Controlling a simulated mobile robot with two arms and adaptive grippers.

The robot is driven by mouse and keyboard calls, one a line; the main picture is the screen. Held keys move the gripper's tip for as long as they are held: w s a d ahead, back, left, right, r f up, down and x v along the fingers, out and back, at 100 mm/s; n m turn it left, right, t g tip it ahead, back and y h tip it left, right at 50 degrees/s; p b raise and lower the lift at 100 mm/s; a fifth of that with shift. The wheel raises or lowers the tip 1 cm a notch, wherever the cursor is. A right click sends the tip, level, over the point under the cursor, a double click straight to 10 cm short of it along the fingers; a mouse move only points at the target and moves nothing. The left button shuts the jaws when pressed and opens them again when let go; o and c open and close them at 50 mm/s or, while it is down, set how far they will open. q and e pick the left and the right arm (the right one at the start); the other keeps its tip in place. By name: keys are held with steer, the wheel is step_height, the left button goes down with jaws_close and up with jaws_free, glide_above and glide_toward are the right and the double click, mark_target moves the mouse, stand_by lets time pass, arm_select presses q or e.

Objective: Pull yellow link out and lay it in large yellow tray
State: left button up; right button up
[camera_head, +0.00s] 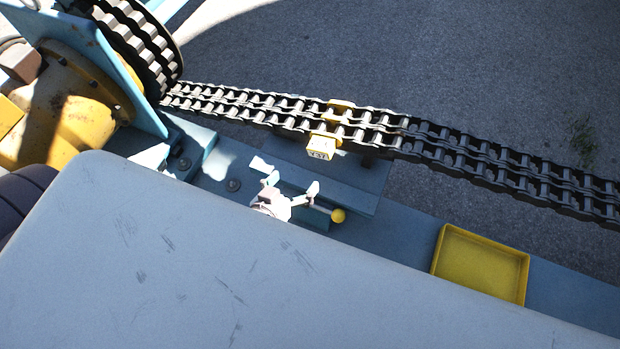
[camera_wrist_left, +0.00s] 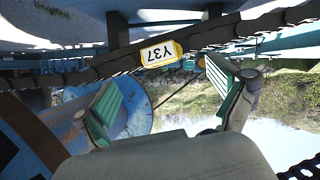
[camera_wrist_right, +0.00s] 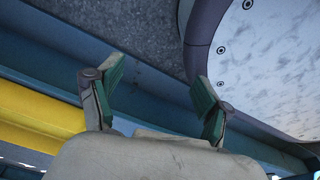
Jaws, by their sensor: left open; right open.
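The yellow link (camera_head: 320,148) sits in the dark double-row chain (camera_head: 375,135), its labelled end sticking out on the near side. In the left wrist view the link (camera_wrist_left: 160,54) reads Y37 and lies beyond the fingertips, roughly between them in the picture. My left gripper (camera_head: 292,185) is open and empty, below and left of the link in the head view, apart from it. A shallow yellow tray (camera_head: 480,263) lies empty on the blue ledge at the right. My right gripper (camera_wrist_right: 160,80) is open and empty in its own wrist view; the head view does not show it.
A large sprocket (camera_head: 145,50) carries the chain at the upper left, beside a yellow hub (camera_head: 75,125). A blue ledge (camera_head: 395,230) runs below the chain. A small yellow ball (camera_head: 338,215) shows beside my left gripper. The lower part of the head view is blocked.

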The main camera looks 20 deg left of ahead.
mark_target(317, 153)
arm_select(q)
steer(key=x, duration=0.4)
steer(key=r+b+x, duration=0.1)
steer(key=x, duration=0.3)
steer(key=b+x, duration=0.1)
steer(key=x, duration=0.3)
steer(key=shift+w+d+r, duration=0.1)
steer(key=shift+w+r, duration=0.25)
steer(key=shift+r, duration=0.05)
steer(key=shift+x, duration=0.85)
arm_select(e)
steer(key=w+r, duration=0.6)
steer(key=shift+a, duration=0.4)
arm_select(q)
steer(key=shift+r, duration=0.1)
steer(key=c, duration=1.6)
steer(key=shift+s, duration=0.1)
steer(key=shift+s, duration=0.1)
arm_select(e)
steer(key=shift+t, duration=0.3)
